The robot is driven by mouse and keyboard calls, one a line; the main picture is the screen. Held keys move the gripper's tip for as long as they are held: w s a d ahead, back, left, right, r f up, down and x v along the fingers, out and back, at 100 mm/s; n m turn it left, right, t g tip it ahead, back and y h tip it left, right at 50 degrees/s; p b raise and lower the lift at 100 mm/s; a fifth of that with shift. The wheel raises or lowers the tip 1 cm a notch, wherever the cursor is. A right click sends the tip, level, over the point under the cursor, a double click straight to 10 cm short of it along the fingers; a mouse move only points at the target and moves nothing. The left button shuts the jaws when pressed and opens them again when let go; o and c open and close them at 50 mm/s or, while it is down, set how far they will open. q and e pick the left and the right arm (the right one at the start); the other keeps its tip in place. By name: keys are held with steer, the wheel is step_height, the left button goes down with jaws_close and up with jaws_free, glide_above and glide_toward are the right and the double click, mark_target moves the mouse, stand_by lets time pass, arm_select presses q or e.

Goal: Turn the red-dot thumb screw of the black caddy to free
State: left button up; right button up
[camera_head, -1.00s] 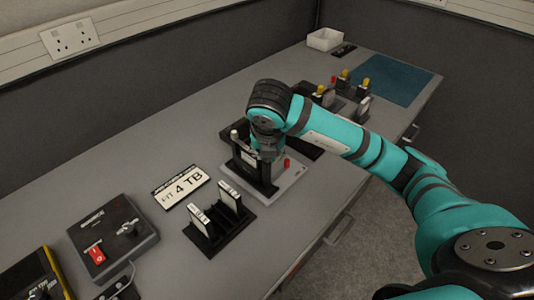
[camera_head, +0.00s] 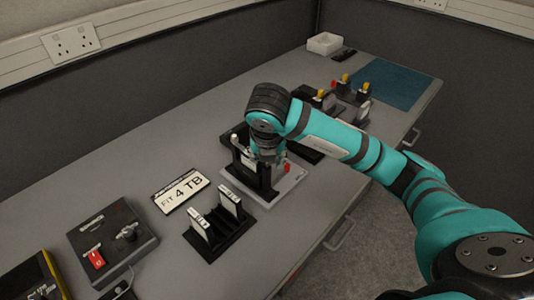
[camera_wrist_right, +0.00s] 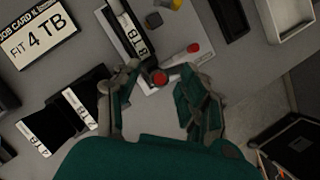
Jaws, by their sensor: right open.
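The black caddy (camera_head: 243,168) stands upright on a light grey base plate (camera_head: 291,181); in the right wrist view the caddy (camera_wrist_right: 121,28) carries a white label. A red-dot thumb screw (camera_wrist_right: 160,77) sits at the caddy's near end. My right gripper (camera_wrist_right: 156,88) is open, with one finger on each side of the red dot; contact cannot be told. In the head view the right gripper (camera_head: 268,156) is over the caddy's right side and hides the screw. My left gripper is not in view.
A second red knob (camera_wrist_right: 193,47) is on the plate close by. A "FIT 4 TB" card (camera_head: 180,189) and a black rack (camera_head: 220,232) with two drives stand left and in front. A switch box (camera_head: 112,238) is farther left. Yellow-topped parts (camera_head: 345,79) stand behind.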

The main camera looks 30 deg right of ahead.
steer(key=v, duration=1.2)
stand_by(0.3)
